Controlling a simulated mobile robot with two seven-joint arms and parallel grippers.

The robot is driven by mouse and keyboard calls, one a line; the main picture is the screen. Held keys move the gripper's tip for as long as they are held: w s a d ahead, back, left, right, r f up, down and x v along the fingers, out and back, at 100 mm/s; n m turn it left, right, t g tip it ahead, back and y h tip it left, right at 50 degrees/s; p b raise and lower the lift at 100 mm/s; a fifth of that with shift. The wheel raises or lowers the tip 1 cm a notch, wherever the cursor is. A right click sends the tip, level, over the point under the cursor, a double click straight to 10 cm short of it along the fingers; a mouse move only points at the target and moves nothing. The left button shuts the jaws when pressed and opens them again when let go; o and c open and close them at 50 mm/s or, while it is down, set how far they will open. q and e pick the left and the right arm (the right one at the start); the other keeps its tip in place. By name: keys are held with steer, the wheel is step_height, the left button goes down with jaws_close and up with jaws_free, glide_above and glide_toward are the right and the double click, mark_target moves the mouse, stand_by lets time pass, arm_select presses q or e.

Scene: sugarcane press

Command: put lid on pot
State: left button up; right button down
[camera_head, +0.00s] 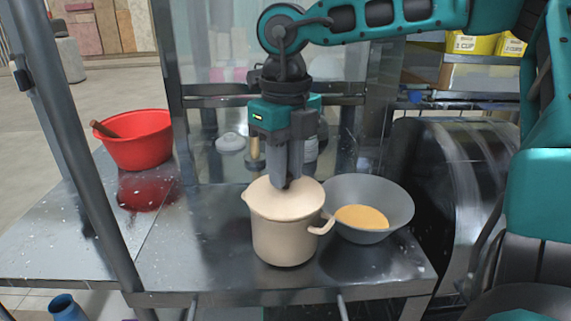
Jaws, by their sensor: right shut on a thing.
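A cream pot (284,238) with a side handle stands upright on the metal table, near its front edge. A cream lid (268,200) lies over the pot's mouth and looks roughly level. I cannot tell whether it is fully seated all around. My right gripper (287,183) comes down from above, fingers pointing down, shut on the lid's top at its middle. The lid's knob is hidden between the fingers. My left gripper is not in view.
A grey bowl (392,207) with yellowish contents stands close to the pot's right. A red basin (135,140) with a wooden handle sits at the left on the metal table (195,245). A metal post rises at left. A dark machine drum (470,165) stands right.

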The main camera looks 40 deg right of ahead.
steer(key=shift+f, duration=0.3)
steer(key=c, duration=1.2)
jaws_free()
steer(key=shift+r, duration=0.15)
steer(key=shift+r+p, duration=2.4)
steer(key=shift+r, duration=1.6)
step_height(320, 180, up, 3)
steer(key=shift+f, duration=0.1)
